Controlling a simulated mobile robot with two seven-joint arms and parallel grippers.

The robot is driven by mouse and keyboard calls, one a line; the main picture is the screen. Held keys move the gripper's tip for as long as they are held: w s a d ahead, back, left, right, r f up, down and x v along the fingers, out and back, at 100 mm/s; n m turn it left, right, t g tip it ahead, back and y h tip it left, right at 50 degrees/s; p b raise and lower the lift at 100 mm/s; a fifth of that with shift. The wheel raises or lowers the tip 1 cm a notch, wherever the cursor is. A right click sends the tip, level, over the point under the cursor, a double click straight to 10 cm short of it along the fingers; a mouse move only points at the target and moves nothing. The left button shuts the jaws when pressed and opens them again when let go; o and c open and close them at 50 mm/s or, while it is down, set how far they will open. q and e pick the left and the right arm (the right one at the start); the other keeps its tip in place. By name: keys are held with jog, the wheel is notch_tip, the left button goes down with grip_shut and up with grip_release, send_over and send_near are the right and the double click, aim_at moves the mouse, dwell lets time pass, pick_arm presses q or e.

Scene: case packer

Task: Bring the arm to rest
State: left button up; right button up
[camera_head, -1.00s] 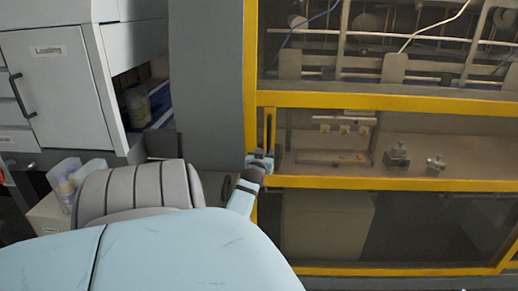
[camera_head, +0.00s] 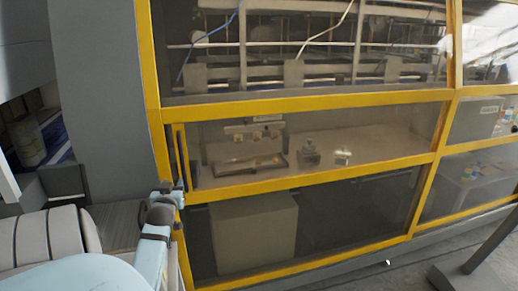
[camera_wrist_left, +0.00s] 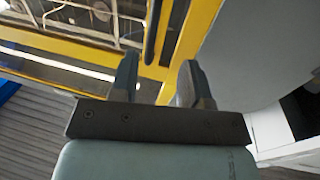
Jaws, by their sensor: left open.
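My left arm (camera_head: 150,255) comes in from the lower left in the head view. My right gripper is not in view.
Behind the machine's window are small metal fixtures (camera_head: 310,152) and a pale box (camera_head: 252,235). A grey pillar (camera_head: 105,100) and a shelf with a container (camera_head: 28,140) stand at left.

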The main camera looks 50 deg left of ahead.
pick_arm(q)
jog(key=w+d+f+m+t+h, duration=0.1)
jog(key=w+d+f+m+h, duration=0.3)
jog(key=d, duration=0.6)
jog(key=w+d+f+m+t+h, duration=0.1)
jog(key=w+d+f+m+h, duration=0.15)
jog(key=d+f, duration=0.5)
jog(key=w+d+f+m+t+h, duration=0.1)
jog(key=w+d+f+m+h, duration=0.3)
jog(key=d, duration=0.8)
jog(key=s+d+f+m+g+h, duration=0.1)
jog(key=s+d+f+h, duration=0.3)
jog(key=d, duration=1)
jog(key=s+d+f+m+g+h+p, duration=0.1)
jog(key=s+d+f+m+h, duration=0.2)
jog(key=d, duration=1.2)
jog(key=s+f, duration=0.1)
jog(key=s, duration=0.2)
jog(key=shift+f+h, duration=0.35)
jog(key=shift+f, duration=0.05)
jog(key=shift+s, duration=0.1)
